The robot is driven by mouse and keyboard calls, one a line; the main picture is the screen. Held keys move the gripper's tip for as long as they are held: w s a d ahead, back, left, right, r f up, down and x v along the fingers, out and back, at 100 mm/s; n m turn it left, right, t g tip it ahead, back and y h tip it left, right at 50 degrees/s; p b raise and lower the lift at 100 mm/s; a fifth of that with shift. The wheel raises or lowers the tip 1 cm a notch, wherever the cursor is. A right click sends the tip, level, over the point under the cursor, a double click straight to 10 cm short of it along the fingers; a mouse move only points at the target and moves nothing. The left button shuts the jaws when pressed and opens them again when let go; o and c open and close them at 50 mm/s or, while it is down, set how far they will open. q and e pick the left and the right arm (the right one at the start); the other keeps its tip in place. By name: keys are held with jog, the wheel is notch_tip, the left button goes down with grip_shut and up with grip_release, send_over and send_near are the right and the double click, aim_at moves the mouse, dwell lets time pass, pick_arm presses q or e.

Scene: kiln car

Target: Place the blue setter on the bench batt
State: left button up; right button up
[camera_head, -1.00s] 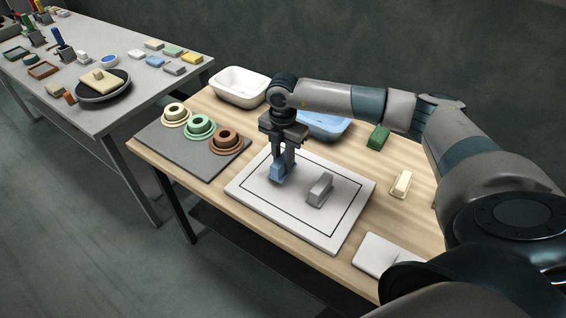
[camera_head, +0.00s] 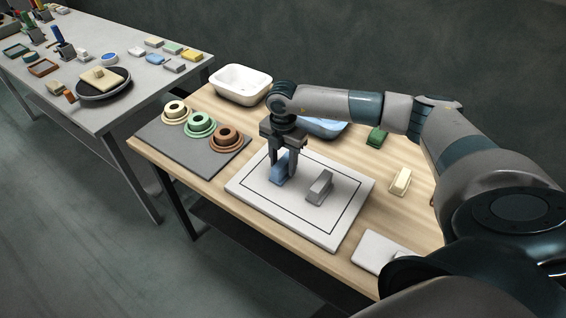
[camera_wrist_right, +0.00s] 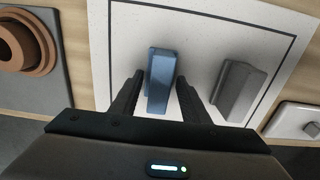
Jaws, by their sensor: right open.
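The blue setter (camera_head: 278,174) stands on the white bench batt (camera_head: 290,212), inside its black outline, at the left part of the board. A grey setter (camera_head: 320,187) stands to its right on the same batt, apart from it. My right gripper (camera_head: 285,166) is open above the blue setter, fingers pointing down. In the right wrist view the blue setter (camera_wrist_right: 159,78) lies between the two spread fingers (camera_wrist_right: 160,88), with a gap showing on each side. The grey setter (camera_wrist_right: 238,88) is right of them. My left gripper is not in view.
A grey slab (camera_head: 178,149) with cream, green and brown ringed pieces lies left of the batt. A white basin (camera_head: 241,86) and a blue basin (camera_head: 325,127) stand behind. Green (camera_head: 377,137) and cream (camera_head: 400,181) blocks lie right. A white plate (camera_head: 370,255) is in front.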

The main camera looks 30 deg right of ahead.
aim_at(283, 161)
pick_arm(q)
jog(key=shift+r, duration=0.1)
pick_arm(e)
jog(key=shift+r, duration=0.1)
jog(key=shift+r, duration=0.1)
notch_tip(283, 161, up, 10)
jog(key=b, duration=0.3)
jog(key=shift+b, duration=0.35)
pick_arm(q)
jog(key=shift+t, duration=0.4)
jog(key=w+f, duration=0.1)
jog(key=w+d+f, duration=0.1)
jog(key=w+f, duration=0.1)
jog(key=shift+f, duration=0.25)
pick_arm(e)
jog(key=shift+r, duration=0.9)
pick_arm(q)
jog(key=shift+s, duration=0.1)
